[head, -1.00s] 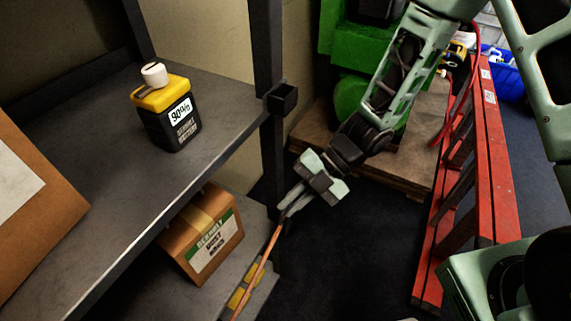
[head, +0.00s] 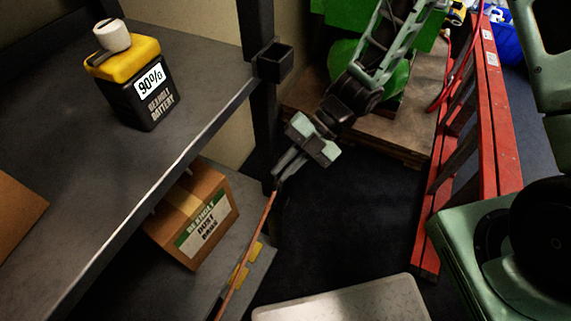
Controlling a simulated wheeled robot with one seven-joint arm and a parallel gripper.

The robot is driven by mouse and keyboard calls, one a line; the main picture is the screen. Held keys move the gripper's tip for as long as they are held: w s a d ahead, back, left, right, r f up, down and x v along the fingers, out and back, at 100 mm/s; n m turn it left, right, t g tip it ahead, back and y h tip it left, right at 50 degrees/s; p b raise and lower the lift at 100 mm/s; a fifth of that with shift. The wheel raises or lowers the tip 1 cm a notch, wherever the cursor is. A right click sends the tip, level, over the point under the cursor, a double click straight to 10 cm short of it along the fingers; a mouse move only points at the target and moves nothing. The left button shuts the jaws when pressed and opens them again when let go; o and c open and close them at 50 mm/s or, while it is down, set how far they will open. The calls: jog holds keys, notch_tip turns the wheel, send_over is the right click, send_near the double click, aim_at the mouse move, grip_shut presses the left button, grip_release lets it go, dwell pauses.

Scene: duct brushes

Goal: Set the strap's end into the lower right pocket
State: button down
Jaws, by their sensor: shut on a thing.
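My gripper (head: 279,178) is shut on the upper end of a thin orange strap (head: 252,248). The strap runs down and left from the fingertips, past the lower shelf's edge, to the bottom of the picture. Its far end is out of view. A dark, open-topped square pocket (head: 275,63) is fixed to the shelf's right post at the upper shelf's level. My gripper is below this pocket, near the post and apart from the pocket. I cannot make out a lower pocket.
A yellow-and-black battery (head: 138,80) stands on the upper shelf (head: 140,170). A labelled cardboard box (head: 195,215) sits on the lower shelf. A red ladder (head: 492,130) stands at right. A pale speckled panel (head: 345,303) lies at bottom centre. Dark floor between is clear.

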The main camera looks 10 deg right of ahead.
notch_tip(320, 180, down, 4)
jog(key=shift+f+b, duration=0.15)
jog(key=shift+b, duration=1)
jog(key=shift+s+d+p, duration=0.1)
jog(key=shift+d+p, duration=0.15)
jog(key=shift+p, duration=0.15)
dwell(0.7)
jog(key=shift+f+b, duration=0.9)
jog(key=shift+f, duration=0.5)
dwell(0.4)
jog(key=c, duration=1.4)
grip_release()
jog(key=shift+c, duration=0.2)
jog(key=shift+r, duration=0.1)
jog(key=p+v, duration=0.4)
jog(key=v, duration=1.3)
jog(key=shift+d, duration=0.2)
jog(key=shift+r, duration=0.1)
